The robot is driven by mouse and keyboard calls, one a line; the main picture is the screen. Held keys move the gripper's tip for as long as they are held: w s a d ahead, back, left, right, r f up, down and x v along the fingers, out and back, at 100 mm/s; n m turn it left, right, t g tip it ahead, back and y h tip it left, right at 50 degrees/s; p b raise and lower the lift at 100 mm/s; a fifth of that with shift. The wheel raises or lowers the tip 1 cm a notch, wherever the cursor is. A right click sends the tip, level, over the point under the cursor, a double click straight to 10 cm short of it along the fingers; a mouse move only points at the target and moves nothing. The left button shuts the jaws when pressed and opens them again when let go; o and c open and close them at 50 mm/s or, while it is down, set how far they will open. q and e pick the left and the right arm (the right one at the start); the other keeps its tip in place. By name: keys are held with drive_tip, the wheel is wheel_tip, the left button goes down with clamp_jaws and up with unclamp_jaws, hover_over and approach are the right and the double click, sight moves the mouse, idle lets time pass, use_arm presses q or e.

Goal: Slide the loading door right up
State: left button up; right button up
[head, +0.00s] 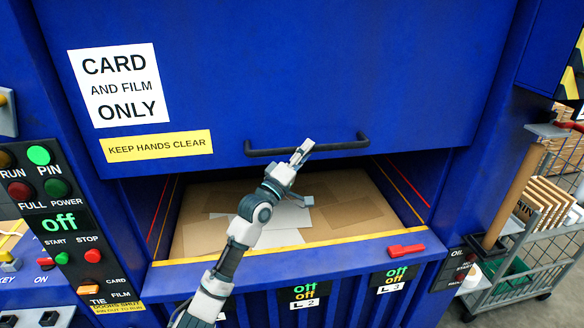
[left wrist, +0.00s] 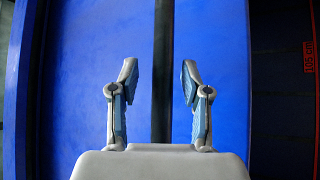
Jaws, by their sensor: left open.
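The loading door (head: 290,75) is a large blue panel with a black horizontal bar handle (head: 345,145) near its lower edge. Below it the opening shows, so the door is partly raised. My left gripper (head: 308,172) is at the handle's middle, its upper finger overlapping the bar in the head view. In the left wrist view my left gripper (left wrist: 160,82) is open, with a dark bar (left wrist: 162,60), which looks like the handle, running between the spread fingers. I see no contact with either finger. My right gripper is not in view.
Flat cardboard and grey sheets (head: 345,207) lie inside the opening, above a yellow-edged sill. A red latch (head: 407,250) sits on the sill's right. A control panel (head: 62,215) is at left. A wire cart (head: 540,215) with cardboard stands at right.

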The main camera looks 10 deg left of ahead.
use_arm(q)
drive_tip(key=v, duration=1)
drive_tip(key=shift+r, duration=0.15)
drive_tip(key=shift+s, duration=0.1)
